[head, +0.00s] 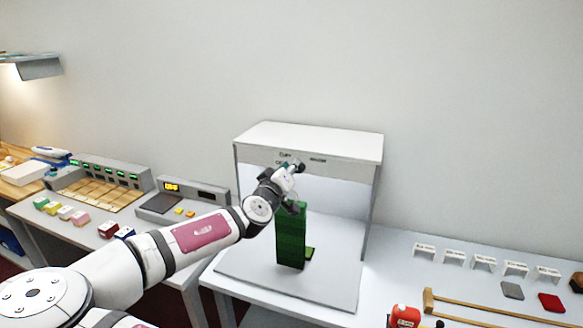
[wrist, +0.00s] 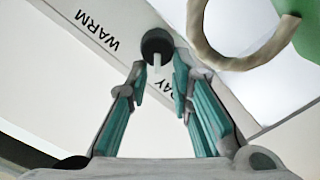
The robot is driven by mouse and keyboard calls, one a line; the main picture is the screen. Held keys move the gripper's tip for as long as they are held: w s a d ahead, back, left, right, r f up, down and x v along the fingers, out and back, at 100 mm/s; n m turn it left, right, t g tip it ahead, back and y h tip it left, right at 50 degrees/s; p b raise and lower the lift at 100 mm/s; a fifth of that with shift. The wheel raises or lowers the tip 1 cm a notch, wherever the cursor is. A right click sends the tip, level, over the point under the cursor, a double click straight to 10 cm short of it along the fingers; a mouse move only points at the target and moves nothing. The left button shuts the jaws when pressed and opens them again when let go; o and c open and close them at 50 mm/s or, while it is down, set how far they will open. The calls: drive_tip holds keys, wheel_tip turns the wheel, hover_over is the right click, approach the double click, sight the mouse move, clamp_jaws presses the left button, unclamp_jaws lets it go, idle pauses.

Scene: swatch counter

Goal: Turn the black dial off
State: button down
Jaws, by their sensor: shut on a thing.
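The black dial (wrist: 157,42) is on the front edge of the white light booth (head: 312,140). In the wrist view it is round with a white pointer mark running down towards my fingers. The word WARM shows to its left, and a word ending in AY is partly hidden by my right finger. My gripper (wrist: 159,78) is shut on the dial, with a finger on each side. In the head view my gripper (head: 294,168) is at the booth's upper front panel; the lettering there is too small to read surely.
A tall green block (head: 290,240) stands on the booth floor below my gripper. A tan ring (wrist: 243,62) shows close by in the wrist view. Label stands (head: 484,262) and a wooden rail (head: 490,306) lie to the right. A control box (head: 190,190) stands left.

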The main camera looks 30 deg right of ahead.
drive_tip(key=shift+n, duration=1.4)
drive_tip(key=c, duration=1.3)
unclamp_jaws()
drive_tip(key=shift+d, duration=0.1)
drive_tip(key=shift+f, duration=0.1)
drive_tip(key=shift+v, duration=6.05)
drive_tip(key=shift+o, duration=0.5)
